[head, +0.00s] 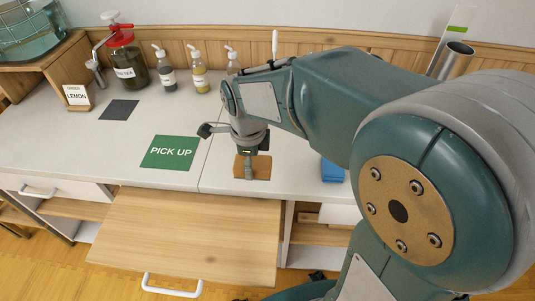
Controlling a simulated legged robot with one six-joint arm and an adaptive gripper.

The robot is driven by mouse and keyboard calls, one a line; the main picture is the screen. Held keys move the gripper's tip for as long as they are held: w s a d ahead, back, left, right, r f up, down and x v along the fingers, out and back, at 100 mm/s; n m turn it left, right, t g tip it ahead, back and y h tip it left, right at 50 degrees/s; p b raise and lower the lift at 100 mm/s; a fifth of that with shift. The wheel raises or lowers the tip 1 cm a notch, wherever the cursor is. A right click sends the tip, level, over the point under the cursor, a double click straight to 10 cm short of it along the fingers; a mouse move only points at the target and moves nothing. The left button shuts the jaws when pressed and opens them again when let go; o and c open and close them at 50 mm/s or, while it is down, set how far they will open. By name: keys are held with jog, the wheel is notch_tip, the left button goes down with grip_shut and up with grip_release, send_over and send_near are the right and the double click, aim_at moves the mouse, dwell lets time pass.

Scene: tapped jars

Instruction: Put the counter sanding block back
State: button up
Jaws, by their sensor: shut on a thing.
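A small brown block (252,172), which looks like the sanding block, stands at the front of the white counter (290,150). My gripper (247,155) points down and is shut on its upper part. The fingers and the arm hide part of the block's top, and I cannot tell whether its base touches the counter.
A wooden pull-out board (190,230) with a white handle juts out below the counter. A blue block (332,170) lies to the right. A red-topped jar (128,62) and pump bottles (200,78) stand behind.

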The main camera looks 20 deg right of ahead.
jog(key=w+d+f, duration=0.1)
jog(key=w+f, duration=0.1)
jog(key=w, duration=0.1)
jog(key=w+d+f, duration=0.2)
jog(key=w, duration=0.2)
jog(key=w+d+f, duration=0.2)
jog(key=w+f, duration=0.1)
jog(key=shift+w+d+f, duration=0.1)
jog(key=shift+w+d, duration=0.05)
jog(key=shift+w+a+f, duration=0.4)
jog(key=shift+w+f, duration=0.3)
jog(key=shift+f, duration=0.15)
jog(key=shift+w+a+f, duration=0.15)
jog(key=shift+a, duration=0.15)
jog(key=shift+w+a+f, duration=0.1)
jog(key=shift+w+f, duration=0.15)
jog(key=shift+f, duration=0.05)
jog(key=f, duration=0.2)
jog(key=shift+s+d+f, duration=0.1)
jog(key=shift+d+f, duration=0.35)
jog(key=shift+d, duration=0.35)
jog(key=shift+a, duration=0.1)
